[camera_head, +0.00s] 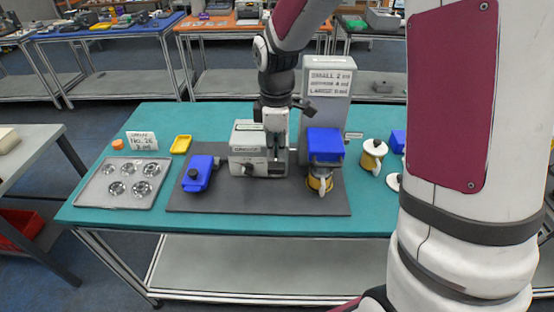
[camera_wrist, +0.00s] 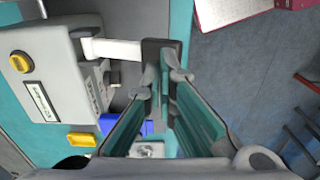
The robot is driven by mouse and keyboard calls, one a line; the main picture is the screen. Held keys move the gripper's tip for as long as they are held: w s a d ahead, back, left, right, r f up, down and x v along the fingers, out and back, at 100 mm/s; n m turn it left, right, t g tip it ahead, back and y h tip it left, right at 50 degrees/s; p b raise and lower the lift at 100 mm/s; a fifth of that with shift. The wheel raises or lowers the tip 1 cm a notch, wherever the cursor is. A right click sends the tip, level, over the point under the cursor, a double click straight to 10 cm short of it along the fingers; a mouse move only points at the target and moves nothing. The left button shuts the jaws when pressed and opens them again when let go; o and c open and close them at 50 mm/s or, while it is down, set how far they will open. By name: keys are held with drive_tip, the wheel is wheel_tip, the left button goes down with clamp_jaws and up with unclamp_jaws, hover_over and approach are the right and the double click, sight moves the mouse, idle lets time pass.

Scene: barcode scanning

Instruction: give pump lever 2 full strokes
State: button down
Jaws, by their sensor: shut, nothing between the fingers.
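A grey pump-like machine (camera_head: 248,152) with a dark knob and a label stands on the dark mat, in the middle of the table. In the wrist view, a white lever arm (camera_wrist: 115,48) with a dark end block (camera_wrist: 162,52) sticks out from a grey housing (camera_wrist: 50,75). My gripper (camera_wrist: 172,72) is shut and empty, with its fingertips close to the dark block. I cannot tell whether they touch it. In the head view my gripper (camera_head: 277,118) is above the machine, and the lever is hard to make out there.
A sign panel (camera_head: 330,85) stands behind the machine. A blue-topped unit (camera_head: 325,147) is to the right, a blue device (camera_head: 198,174) to the left.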

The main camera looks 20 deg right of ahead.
drive_tip(key=shift+r+p, duration=0.75)
drive_tip(key=shift+r, duration=1.25)
drive_tip(key=shift+r, duration=0.25)
drive_tip(key=s+r+m+t+b, duration=0.2)
drive_tip(key=s+r+m+t, duration=0.1)
drive_tip(key=s+r+m, duration=0.45)
drive_tip(key=s+r+m+t+b, duration=0.1)
drive_tip(key=s+r+m, duration=0.1)
drive_tip(key=s, duration=0.3)
drive_tip(key=s+r+m+t, duration=0.1)
drive_tip(key=s+r+m, duration=0.1)
drive_tip(key=s+m, duration=0.2)
drive_tip(key=shift+s+t+b, duration=0.3)
drive_tip(key=shift+s+b, duration=0.1)
drive_tip(key=shift+s, duration=0.7)
drive_tip(key=c, duration=2.4)
unclamp_jaws()
